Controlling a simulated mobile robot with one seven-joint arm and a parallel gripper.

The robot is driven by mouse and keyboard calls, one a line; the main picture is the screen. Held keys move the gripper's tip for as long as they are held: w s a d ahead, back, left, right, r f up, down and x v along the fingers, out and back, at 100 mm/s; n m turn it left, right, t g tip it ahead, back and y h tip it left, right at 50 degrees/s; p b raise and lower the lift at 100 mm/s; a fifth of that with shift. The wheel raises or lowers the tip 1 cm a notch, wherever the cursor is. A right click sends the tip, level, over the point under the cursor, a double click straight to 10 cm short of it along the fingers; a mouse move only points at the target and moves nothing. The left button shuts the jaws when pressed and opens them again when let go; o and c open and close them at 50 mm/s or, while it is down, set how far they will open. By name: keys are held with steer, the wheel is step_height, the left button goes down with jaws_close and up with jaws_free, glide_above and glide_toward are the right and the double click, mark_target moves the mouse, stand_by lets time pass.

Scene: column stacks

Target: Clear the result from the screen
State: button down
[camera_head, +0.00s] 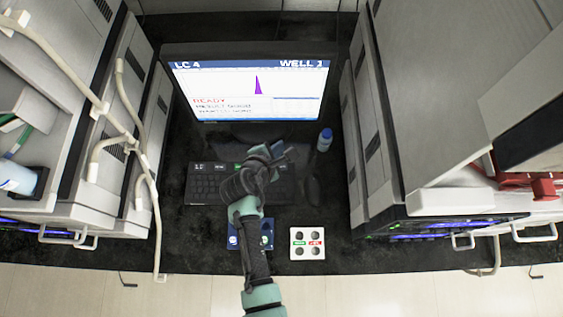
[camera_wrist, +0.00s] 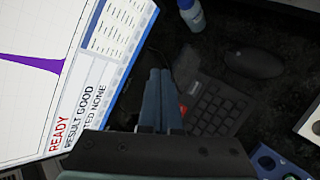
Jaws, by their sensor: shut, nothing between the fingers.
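The monitor screen (camera_head: 210,85) stands at the back between two stacks; it reads LC 4, WELL 1, READY, RESULT GOOD and shows one purple peak. The screen (camera_wrist: 85,75) also fills the left of the wrist view, tilted, reading READY, RESULT GOOD and what looks like WANTED NONE. The black keyboard (camera_head: 203,188) lies in front of it, its right part hidden by my arm. My gripper (camera_head: 284,156) is shut and empty, over the keyboard's right side. In the wrist view its fingers (camera_wrist: 160,72) are together, beside a red key (camera_wrist: 184,110) on the keyboard (camera_wrist: 215,108).
A black mouse (camera_head: 314,190) and a blue-capped bottle (camera_head: 324,140) stand right of the keyboard. A white block with round holes and green and red labels (camera_head: 307,256) and a blue holed block (camera_head: 236,241) lie in front. Grey instrument stacks (camera_head: 400,120) wall both sides.

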mark_target(282, 167)
steer(key=shift+s+f+n, duration=0.3)
steer(key=shift+s+f, duration=0.05)
steer(key=shift+f, duration=0.2)
step_height(282, 167, down, 8)
steer(key=b, duration=0.8)
steer(key=shift+f, duration=0.4)
stand_by(1.3)
steer(key=shift+f+b, duration=0.4)
